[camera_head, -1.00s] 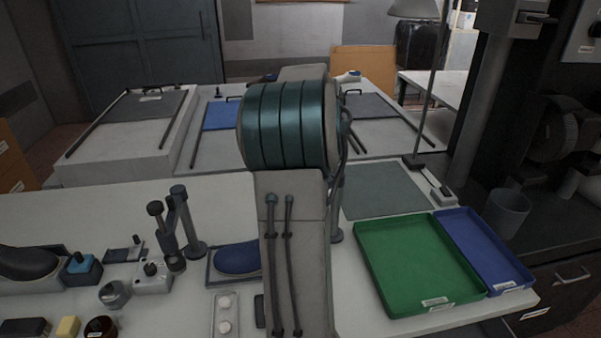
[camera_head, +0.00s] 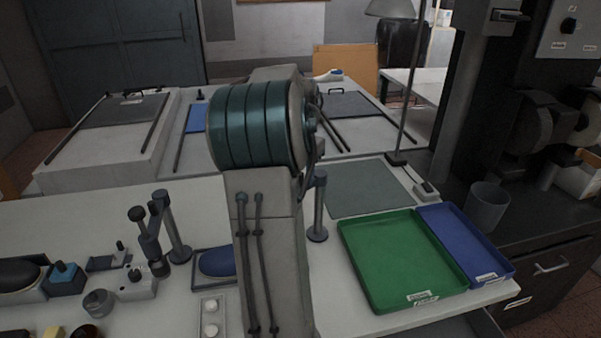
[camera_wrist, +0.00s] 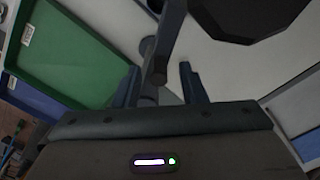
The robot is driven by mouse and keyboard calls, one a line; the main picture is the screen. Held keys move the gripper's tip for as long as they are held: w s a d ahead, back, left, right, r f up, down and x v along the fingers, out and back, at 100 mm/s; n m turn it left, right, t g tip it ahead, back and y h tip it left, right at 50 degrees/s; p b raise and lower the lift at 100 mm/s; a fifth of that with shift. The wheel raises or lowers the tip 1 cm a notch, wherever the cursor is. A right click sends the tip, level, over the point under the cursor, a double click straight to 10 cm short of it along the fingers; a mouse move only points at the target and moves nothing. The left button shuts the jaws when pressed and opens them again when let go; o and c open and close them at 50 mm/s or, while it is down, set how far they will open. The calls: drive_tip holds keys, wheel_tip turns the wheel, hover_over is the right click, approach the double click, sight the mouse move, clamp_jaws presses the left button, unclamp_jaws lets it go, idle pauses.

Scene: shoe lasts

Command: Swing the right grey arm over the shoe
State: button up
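The shoe (camera_head: 216,262), blue, lies on a dark-edged base on the bench, its right part hidden behind my arm. The right grey arm's upright post (camera_head: 318,210) stands just right of my arm; the rest of that grey arm is hidden in the head view. A second grey arm (camera_head: 168,225) stands left of the shoe. In the wrist view, my gripper (camera_wrist: 160,84) has its two fingers apart. A dark grey bar with a round end (camera_wrist: 158,70), apparently part of the right grey arm, shows between the fingers; I cannot tell whether they touch it.
A green tray (camera_head: 400,262) and a blue tray (camera_head: 466,245) lie right of the post. A grey mat (camera_head: 365,188) and a lamp stand (camera_head: 397,158) are behind. Small tools and a dark shoe (camera_head: 20,274) crowd the left. A dark many-sided part (camera_wrist: 250,14) tops the wrist view.

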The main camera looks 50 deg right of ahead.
wheel_tip(320, 180, up, 14)
idle(0.6)
drive_tip(key=shift+f, duration=0.1)
idle(0.4)
